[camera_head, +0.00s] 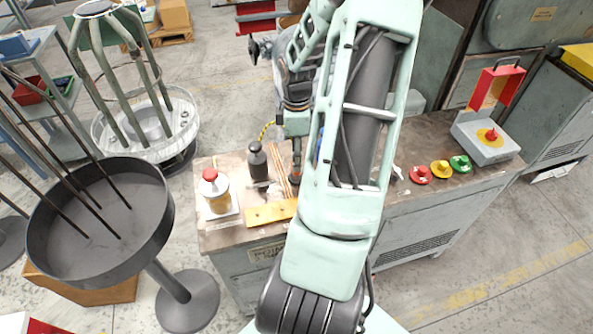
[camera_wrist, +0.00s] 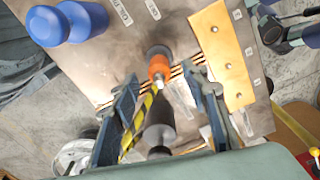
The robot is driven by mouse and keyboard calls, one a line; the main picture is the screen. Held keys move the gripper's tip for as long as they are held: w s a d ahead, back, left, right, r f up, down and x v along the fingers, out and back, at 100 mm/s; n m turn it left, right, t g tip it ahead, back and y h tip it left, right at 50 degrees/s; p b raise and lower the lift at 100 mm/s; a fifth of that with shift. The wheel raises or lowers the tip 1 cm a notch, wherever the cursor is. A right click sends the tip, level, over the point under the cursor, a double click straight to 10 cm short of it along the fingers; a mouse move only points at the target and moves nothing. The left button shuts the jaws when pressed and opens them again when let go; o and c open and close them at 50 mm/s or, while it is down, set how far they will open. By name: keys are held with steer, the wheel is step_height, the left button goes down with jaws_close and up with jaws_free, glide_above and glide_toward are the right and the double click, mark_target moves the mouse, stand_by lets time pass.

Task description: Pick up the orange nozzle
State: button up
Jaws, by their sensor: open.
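The orange nozzle (camera_wrist: 158,68) shows in the wrist view as a small orange piece with a dark grey round end, above the worktop and near thin copper rods. In the wrist view it appears between and just beyond the fingertips of my gripper (camera_wrist: 165,90). The fingers are spread and hold nothing; I cannot tell the remaining gap to the nozzle. I cannot make out the nozzle in the head view, where my arm covers part of the bench.
A dark bottle (camera_head: 257,160), a yellow holed plate (camera_head: 270,213) and a red-topped container (camera_head: 215,190) stand or lie on the bench (camera_head: 420,150). Blue bottles (camera_wrist: 60,24) show at the wrist view's upper left. Coloured buttons (camera_head: 440,169) sit on the right.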

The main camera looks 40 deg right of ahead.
steer(key=shift+f, duration=3)
steer(key=shift+c, duration=0.3)
jaws_close()
